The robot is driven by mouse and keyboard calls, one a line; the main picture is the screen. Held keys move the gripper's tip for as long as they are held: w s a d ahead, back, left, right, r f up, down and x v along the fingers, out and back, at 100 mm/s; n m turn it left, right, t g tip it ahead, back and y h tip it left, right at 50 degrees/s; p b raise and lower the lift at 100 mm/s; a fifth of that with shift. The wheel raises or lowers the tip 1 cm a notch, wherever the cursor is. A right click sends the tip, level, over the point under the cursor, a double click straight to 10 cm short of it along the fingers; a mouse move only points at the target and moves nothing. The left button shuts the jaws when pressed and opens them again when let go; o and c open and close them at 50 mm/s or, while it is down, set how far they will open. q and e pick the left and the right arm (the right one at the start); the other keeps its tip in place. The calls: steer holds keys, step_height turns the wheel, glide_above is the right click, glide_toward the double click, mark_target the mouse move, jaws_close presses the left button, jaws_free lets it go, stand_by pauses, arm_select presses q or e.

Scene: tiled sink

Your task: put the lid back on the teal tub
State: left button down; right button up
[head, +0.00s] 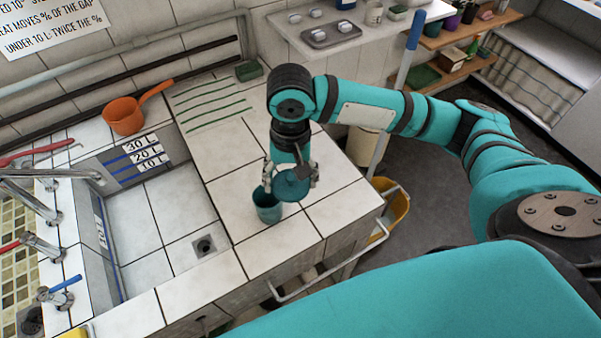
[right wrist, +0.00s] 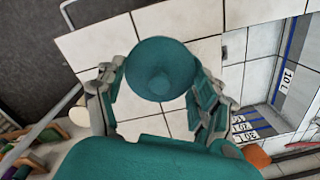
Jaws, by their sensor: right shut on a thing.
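The teal tub (head: 266,207) stands upright on the white tiled counter beside the sink basin, its top open in the head view. The round teal lid (head: 292,187) is between the fingers of my right gripper (head: 291,178), which is shut on it. The lid appears just right of the tub's mouth and partly overlaps its right side; it does not sit on the rim. In the right wrist view the lid (right wrist: 161,62) fills the space between the fingers of the gripper (right wrist: 160,82), and I cannot make out the tub there. My left gripper is not in view.
The sink basin (head: 150,215) with its drain lies left of the tub. An orange dipper (head: 123,115) and a green sponge (head: 248,70) are farther back. The counter's right edge is close, with a yellow bucket (head: 400,205) below. Ribbed tile (head: 210,103) behind is bare.

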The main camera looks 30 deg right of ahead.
steer(key=w+a+m+p, duration=0.4)
steer(key=m+p, duration=0.4)
steer(key=m, duration=0.1)
step_height(320, 180, down, 8)
steer(key=m+b, duration=0.2)
steer(key=b, duration=0.3)
steer(key=shift+w+r+m, duration=0.25)
steer(key=shift+w+m, duration=0.15)
steer(key=shift+a, duration=0.1)
steer(key=shift+r+p, duration=0.1)
steer(key=shift+p, duration=1.35)
stand_by(0.8)
steer(key=shift+f+p, duration=0.25)
steer(key=shift+p, duration=0.45)
stand_by(0.8)
steer(key=shift+p, duration=0.7)
stand_by(0.4)
